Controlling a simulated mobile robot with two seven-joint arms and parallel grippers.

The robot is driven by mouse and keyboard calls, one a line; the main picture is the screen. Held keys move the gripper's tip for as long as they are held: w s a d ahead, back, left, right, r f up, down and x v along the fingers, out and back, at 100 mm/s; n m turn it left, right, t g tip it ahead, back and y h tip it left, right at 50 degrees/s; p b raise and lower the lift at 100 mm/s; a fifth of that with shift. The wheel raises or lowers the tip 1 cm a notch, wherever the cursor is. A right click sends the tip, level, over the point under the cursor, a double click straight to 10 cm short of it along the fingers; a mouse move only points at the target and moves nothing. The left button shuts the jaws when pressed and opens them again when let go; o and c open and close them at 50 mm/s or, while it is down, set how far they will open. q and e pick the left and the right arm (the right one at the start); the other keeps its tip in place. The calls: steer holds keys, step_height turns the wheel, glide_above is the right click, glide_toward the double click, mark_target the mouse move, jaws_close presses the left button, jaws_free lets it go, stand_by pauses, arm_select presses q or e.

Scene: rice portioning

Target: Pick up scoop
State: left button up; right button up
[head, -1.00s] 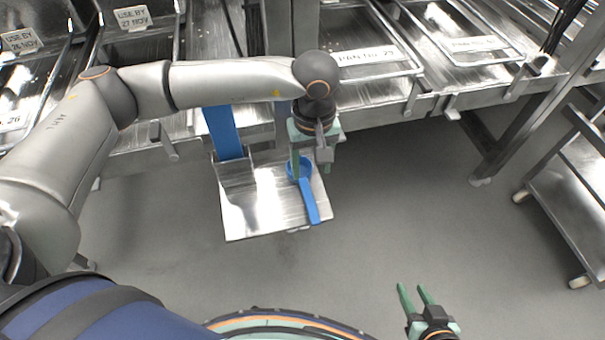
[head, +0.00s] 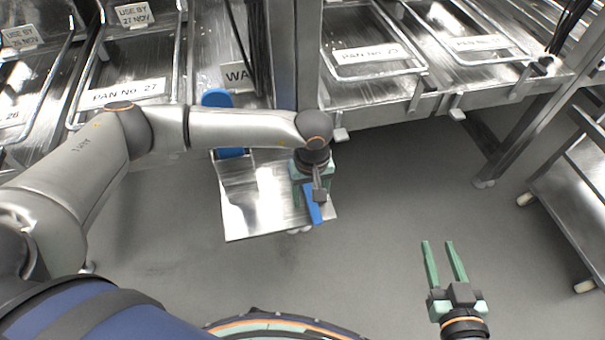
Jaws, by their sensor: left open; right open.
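The blue scoop (head: 313,206) lies on a shiny metal tray (head: 250,215) below the counter. Only part of its handle shows; its bowl is hidden behind my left gripper. My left gripper (head: 312,195) points down right over the scoop and is open, with its fingers around or just above the handle; I cannot tell whether they touch it. My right gripper (head: 444,262) is open and empty over the floor at the lower right, its two green fingers pointing up in the picture.
A counter with metal pans runs along the back, with labels such as PAN No. 27 (head: 122,92). A blue upright piece (head: 218,98) stands behind the tray. A metal cart (head: 575,190) is at the right. The floor between is clear.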

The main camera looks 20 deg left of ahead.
arm_select(q)
steer(key=shift+c, duration=0.3)
jaws_close()
stand_by(0.3)
